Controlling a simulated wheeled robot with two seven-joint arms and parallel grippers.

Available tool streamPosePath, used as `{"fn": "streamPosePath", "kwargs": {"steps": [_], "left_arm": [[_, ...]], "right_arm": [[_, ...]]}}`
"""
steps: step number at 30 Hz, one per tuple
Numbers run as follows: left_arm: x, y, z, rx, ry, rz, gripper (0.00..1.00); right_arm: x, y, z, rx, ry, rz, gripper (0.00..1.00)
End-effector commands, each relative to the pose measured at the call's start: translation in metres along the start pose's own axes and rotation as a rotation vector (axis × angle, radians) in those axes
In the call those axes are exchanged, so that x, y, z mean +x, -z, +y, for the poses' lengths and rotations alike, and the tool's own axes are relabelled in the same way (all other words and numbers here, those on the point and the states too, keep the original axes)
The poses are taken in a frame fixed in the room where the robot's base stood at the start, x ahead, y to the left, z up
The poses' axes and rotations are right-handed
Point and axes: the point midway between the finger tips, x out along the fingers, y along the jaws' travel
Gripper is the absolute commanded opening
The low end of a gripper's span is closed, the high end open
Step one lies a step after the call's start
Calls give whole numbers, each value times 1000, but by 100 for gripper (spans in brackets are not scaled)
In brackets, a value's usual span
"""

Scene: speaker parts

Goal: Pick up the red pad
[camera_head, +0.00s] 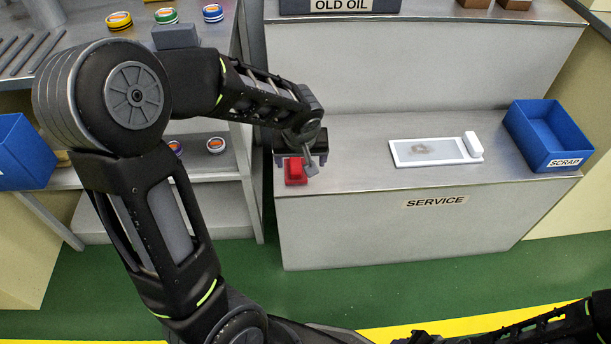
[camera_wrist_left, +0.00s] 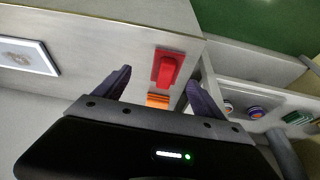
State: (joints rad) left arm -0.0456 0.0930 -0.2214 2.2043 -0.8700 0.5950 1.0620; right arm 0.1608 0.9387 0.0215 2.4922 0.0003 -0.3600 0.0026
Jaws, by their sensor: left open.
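The red pad (camera_head: 295,171) lies at the front left corner of the grey service counter, with a raised bar along its middle. It also shows in the left wrist view (camera_wrist_left: 167,68), just beyond and between the fingertips. My left gripper (camera_head: 302,163) is open above and beside the pad, its fingers apart with nothing held between them. The left wrist view shows both dark fingers (camera_wrist_left: 158,80) with a gap around the line to the pad. An orange piece (camera_wrist_left: 157,101) shows nearer the palm, partly hidden by the gripper. My right gripper's fingers are not visible.
A white framed tray (camera_head: 432,152) lies mid-counter, with a blue scrap bin (camera_head: 550,135) at its right end. The counter (camera_head: 350,180) is bare between the pad and the tray. Shelves with several colored round cans (camera_head: 166,16) stand at left, beside another blue bin (camera_head: 22,150).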

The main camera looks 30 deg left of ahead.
Motion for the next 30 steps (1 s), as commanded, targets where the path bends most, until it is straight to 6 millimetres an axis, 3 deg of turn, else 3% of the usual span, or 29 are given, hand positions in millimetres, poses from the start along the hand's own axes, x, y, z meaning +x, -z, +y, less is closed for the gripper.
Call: {"fn": "streamPosePath", "kwargs": {"steps": [3, 11, 21, 30], "left_arm": [[-2, 10, -11, -33, 24, 30, 80], [-4, 10, -12, -36, 26, 30, 80], [22, 11, -12, -35, 26, 28, 80], [24, 11, -12, -34, 25, 29, 80]], "right_arm": [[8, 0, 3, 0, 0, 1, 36], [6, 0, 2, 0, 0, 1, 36], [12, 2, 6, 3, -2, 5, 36], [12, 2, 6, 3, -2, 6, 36]]}}
